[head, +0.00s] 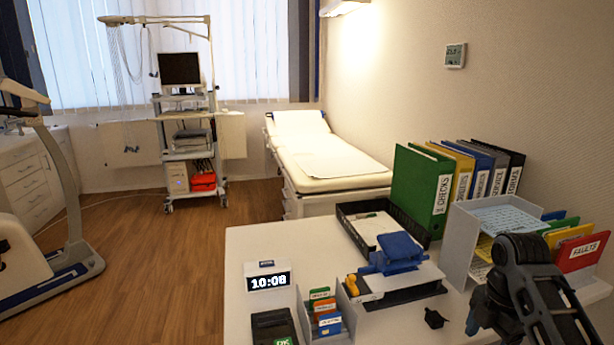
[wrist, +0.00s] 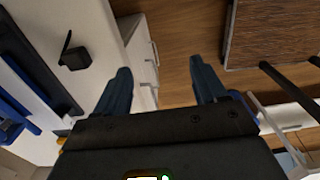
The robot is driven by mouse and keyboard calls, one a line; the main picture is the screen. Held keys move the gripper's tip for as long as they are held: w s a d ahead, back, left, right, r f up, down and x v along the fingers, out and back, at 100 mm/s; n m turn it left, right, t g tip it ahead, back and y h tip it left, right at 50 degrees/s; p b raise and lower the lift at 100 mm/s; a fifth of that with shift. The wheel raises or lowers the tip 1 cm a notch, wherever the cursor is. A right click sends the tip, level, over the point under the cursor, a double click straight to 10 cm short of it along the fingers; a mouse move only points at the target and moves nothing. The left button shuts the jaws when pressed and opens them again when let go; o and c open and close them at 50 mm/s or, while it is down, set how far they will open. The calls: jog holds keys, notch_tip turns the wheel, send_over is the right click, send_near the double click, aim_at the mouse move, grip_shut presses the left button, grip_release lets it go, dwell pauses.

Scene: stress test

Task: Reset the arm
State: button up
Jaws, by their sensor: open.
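My gripper (wrist: 160,88) shows in the wrist view with its two dark fingers spread apart and nothing between them. Below the fingers in that view are the white desk's drawer front and the wooden floor. In the head view my dark arm (head: 524,285) is at the lower right, over the right side of the white desk (head: 245,235). The fingertips are hard to make out there.
On the desk stand a clock (head: 268,281), a card holder (head: 325,318), a black tray (head: 352,240), a blue device (head: 398,252), a small black object (head: 434,318), a green binder (head: 418,190) and a grey file rack (head: 462,240). Open floor (head: 150,270) lies left.

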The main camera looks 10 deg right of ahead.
jog(key=s+a+f+m+t+y, duration=0.1)
jog(key=s+a+f+m+t, duration=0.2)
jog(key=a+f, duration=0.5)
jog(key=s+a+f+m+t, duration=0.2)
jog(key=a+f+m, duration=0.1)
jog(key=a, duration=0.8)
jog(key=s+a+m+t, duration=0.3)
jog(key=s+a, duration=0.2)
jog(key=s, duration=0.1)
jog(key=s+a+r+m+t+h, duration=0.1)
jog(key=s+r+m+t, duration=0.15)
jog(key=s, duration=0.55)
jog(key=s+a+r+m+t, duration=0.1)
jog(key=s+r+m, duration=0.3)
jog(key=s, duration=0.4)
jog(key=s+d+r+m+t, duration=0.3)
jog(key=s+r, duration=0.7)
jog(key=r, duration=0.4)
jog(key=shift+s+r, duration=0.15)
jog(key=shift+s, duration=0.05)
